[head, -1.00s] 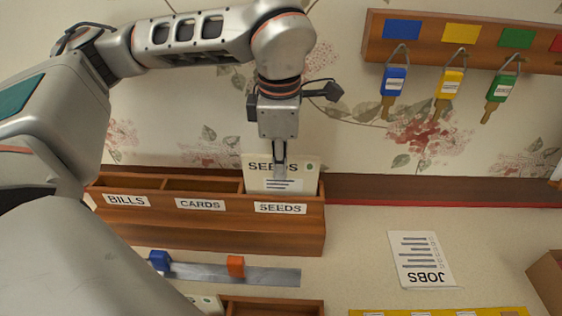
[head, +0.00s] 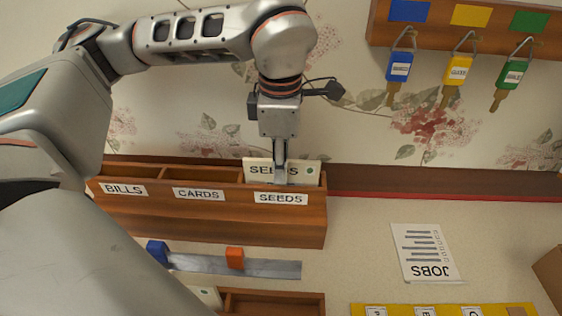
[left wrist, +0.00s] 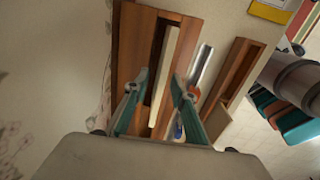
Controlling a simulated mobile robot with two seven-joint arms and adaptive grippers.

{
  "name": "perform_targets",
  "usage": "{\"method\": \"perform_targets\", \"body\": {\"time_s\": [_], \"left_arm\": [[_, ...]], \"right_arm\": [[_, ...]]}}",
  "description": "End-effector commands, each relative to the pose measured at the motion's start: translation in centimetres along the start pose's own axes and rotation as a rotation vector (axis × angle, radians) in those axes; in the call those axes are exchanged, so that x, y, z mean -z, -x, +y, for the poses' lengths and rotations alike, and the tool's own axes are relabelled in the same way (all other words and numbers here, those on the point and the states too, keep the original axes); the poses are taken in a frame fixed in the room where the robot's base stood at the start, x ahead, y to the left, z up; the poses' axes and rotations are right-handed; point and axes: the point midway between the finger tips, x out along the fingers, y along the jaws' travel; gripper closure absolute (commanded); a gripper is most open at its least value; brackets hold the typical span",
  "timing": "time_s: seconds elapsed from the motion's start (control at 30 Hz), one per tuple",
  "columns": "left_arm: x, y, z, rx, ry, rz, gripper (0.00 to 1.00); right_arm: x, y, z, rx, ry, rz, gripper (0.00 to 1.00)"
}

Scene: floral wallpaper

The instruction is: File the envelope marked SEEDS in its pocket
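The cream SEEDS envelope (head: 260,170) stands upright in the pocket labelled SEEDS, at the right end of the wooden rack (head: 220,224). Its top part, with the word SEEDS and a green mark, shows above the front board; its lower part is hidden. My left gripper (head: 280,172) points down at the envelope's middle, with one finger in front covering some lettering. In the left wrist view the fingers (left wrist: 160,76) stand apart on either side of the envelope's pale top edge (left wrist: 164,72), with small gaps visible, so the gripper looks open. My right gripper is not in view.
The BILLS (head: 123,189) and CARDS (head: 199,194) pockets are left of SEEDS. A metal strip with blue and orange blocks (head: 235,258) lies in front. A JOBS sheet (head: 425,250) lies right. Keys hang from a wall board (head: 460,40).

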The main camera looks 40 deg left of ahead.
Motion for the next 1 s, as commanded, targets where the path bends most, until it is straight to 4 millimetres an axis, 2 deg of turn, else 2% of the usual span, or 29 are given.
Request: {"method": "perform_targets", "body": {"time_s": [0.23,0.37,0.8,1.0], "left_arm": [[0.0,0.1,0.0,0.000,0.000,0.000,0.75],[-0.1,0.9,0.1,-0.002,0.000,-0.002,0.75],[-0.1,9.2,0.1,-0.004,0.001,-0.003,0.75],[0.0,11.5,0.0,-0.001,0.001,0.000,0.75]], "right_arm": [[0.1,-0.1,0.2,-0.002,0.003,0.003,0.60],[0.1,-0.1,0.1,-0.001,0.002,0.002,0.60],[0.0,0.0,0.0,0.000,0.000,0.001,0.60],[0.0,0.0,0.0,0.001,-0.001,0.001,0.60]]}}
